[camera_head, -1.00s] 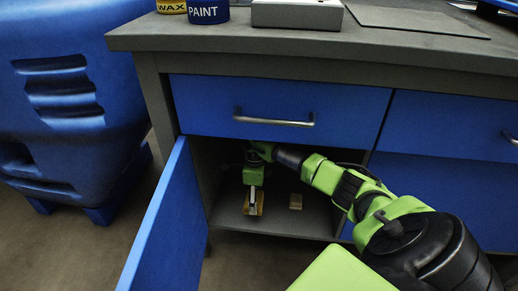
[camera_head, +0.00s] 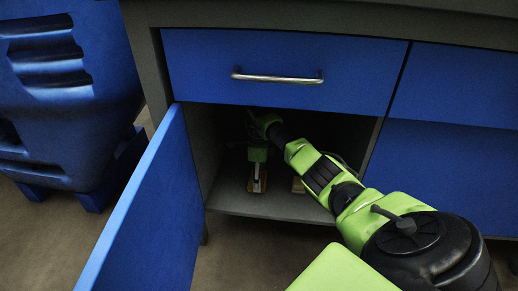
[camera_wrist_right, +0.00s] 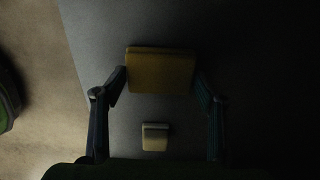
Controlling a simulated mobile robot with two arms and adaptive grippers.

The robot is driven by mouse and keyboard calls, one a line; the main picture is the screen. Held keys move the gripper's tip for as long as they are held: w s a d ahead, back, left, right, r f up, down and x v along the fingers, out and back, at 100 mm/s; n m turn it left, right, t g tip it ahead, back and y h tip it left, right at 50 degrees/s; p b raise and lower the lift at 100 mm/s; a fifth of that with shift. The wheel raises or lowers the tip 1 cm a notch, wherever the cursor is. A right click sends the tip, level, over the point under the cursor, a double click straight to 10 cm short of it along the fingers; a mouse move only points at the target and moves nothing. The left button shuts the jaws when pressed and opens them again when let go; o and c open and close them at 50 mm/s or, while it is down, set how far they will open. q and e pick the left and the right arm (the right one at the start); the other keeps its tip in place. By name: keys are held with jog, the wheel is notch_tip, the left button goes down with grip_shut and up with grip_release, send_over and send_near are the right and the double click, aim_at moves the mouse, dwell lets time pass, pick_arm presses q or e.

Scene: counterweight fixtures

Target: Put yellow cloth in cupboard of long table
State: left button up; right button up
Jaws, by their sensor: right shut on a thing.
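The cupboard (camera_head: 280,205) of the long table has its blue door (camera_head: 150,215) swung open to the left. My right arm reaches inside, and my right gripper (camera_head: 257,180) is low over the cupboard floor. It is shut on the yellow cloth (camera_wrist_right: 160,70), a folded, block-like piece that sits between the fingertips in the right wrist view. The cloth (camera_head: 263,184) shows only partly in the head view. Whether it touches the floor I cannot tell. My left gripper is in neither view.
A small beige block (camera_wrist_right: 155,137) lies on the cupboard floor close to the cloth, partly behind my arm in the head view. A blue drawer (camera_head: 285,70) is shut above the opening. A large blue bin (camera_head: 65,100) stands at left.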

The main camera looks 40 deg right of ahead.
dwell(0.3)
jog(key=shift+f, duration=0.2)
jog(key=o, duration=1.1)
